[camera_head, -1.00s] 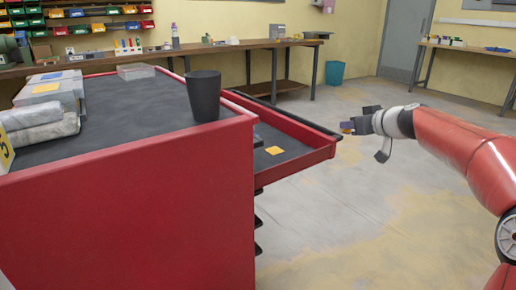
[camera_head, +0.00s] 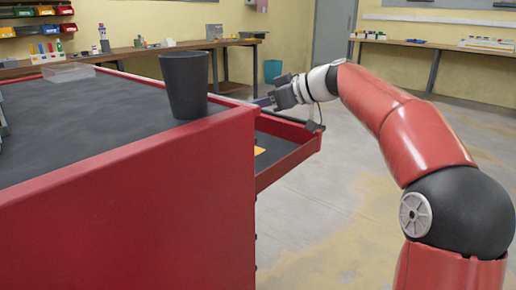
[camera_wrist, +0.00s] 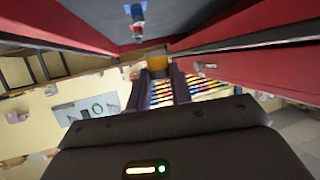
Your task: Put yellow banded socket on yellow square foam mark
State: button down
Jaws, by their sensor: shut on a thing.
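The yellow square foam mark (camera_head: 259,151) lies on the dark lining of the open red drawer (camera_head: 290,158), partly hidden by the cabinet's corner. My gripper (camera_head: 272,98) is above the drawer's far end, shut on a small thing. In the wrist view a yellowish piece, which I take as the yellow banded socket (camera_wrist: 157,65), shows between the fingertips of my gripper (camera_wrist: 163,80). It is held clear of the drawer floor. In the head view the held thing is a small purplish patch, its band too small to tell.
A black cup (camera_head: 184,85) stands on the red cabinet's dark top near its right edge. A clear tray (camera_head: 68,72) lies farther back. In the wrist view, a blue patch (camera_wrist: 135,8) with a small metallic and red thing shows on the dark surface. Open floor lies right of the drawer.

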aim_at(260, 152)
notch_tip(260, 152, down, 10)
jog(key=shift+r+b, duration=0.1)
jog(key=shift+b, duration=0.75)
jog(key=c, duration=1.3)
grip_release()
jog(key=shift+o, duration=0.2)
jog(key=v, duration=1.2)
